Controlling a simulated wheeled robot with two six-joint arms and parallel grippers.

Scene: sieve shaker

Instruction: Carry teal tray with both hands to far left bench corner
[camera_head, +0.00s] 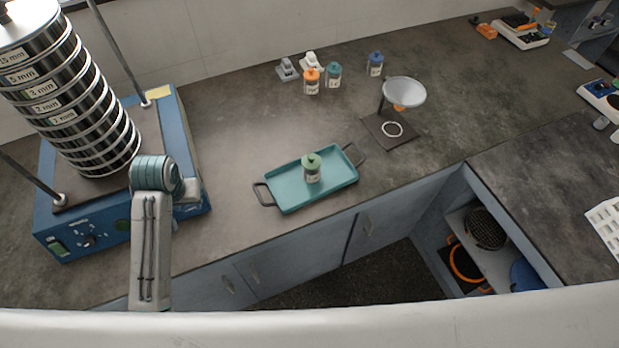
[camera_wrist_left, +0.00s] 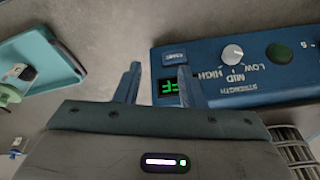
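The teal tray (camera_head: 285,188) lies on the bench near its front edge, with a dark handle at each short end. A small jar with a green lid (camera_head: 312,169) stands on it. In the left wrist view, part of the tray (camera_wrist_left: 38,48) and the jar (camera_wrist_left: 12,94) show at the left edge. My left gripper (camera_wrist_left: 158,72) is open and empty, its two fingers apart beside the shaker's front panel. In the head view my left arm (camera_head: 152,235) is at the shaker, left of the tray and apart from it. My right gripper is not in view.
A blue sieve shaker (camera_head: 190,150) with a tall sieve stack (camera_head: 75,95) stands at left. Behind the tray are several jars, including an orange-lidded one (camera_head: 312,82), and a funnel stand (camera_head: 388,130). Bench between shaker and tray is clear. A cabinet (camera_head: 490,250) stands open at right.

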